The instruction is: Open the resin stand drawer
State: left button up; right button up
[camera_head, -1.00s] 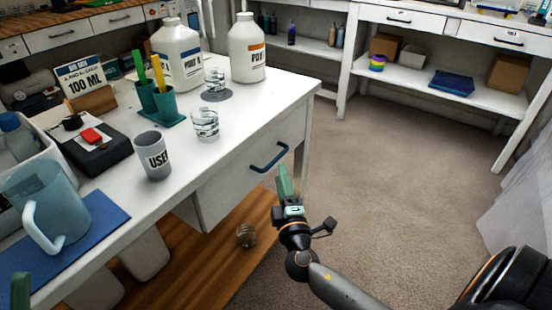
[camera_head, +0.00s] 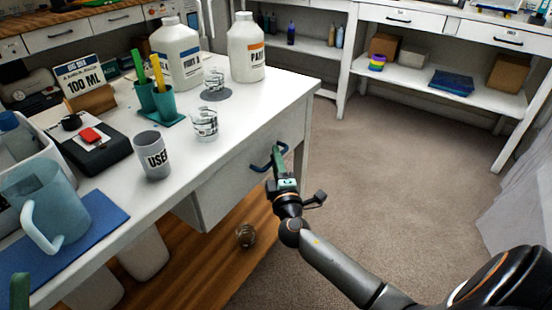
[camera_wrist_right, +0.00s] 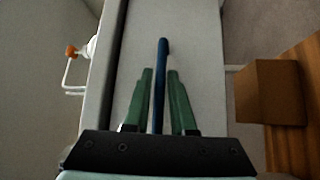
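The resin stand drawer (camera_head: 232,183) is a white front under the white tabletop, and it looks shut. Its blue bar handle (camera_head: 257,167) is partly hidden by my right gripper (camera_head: 276,162). In the right wrist view the handle (camera_wrist_right: 161,70) runs between the two green fingers of the right gripper (camera_wrist_right: 160,85). The fingers are open, with a visible gap on each side of the handle. Only a green tip of my left gripper (camera_head: 20,290) shows at the lower left edge of the head view; its opening is hidden.
On the stand's tabletop (camera_head: 235,125) are two white bottles, clear cups, a grey cup (camera_head: 152,155), a scale (camera_head: 95,150) and a blue jug (camera_head: 48,205). A small round object (camera_head: 246,235) lies on the wooden floor below. The carpet (camera_head: 390,170) right of the stand is clear.

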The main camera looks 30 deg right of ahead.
grip_shut()
dwell(1.0)
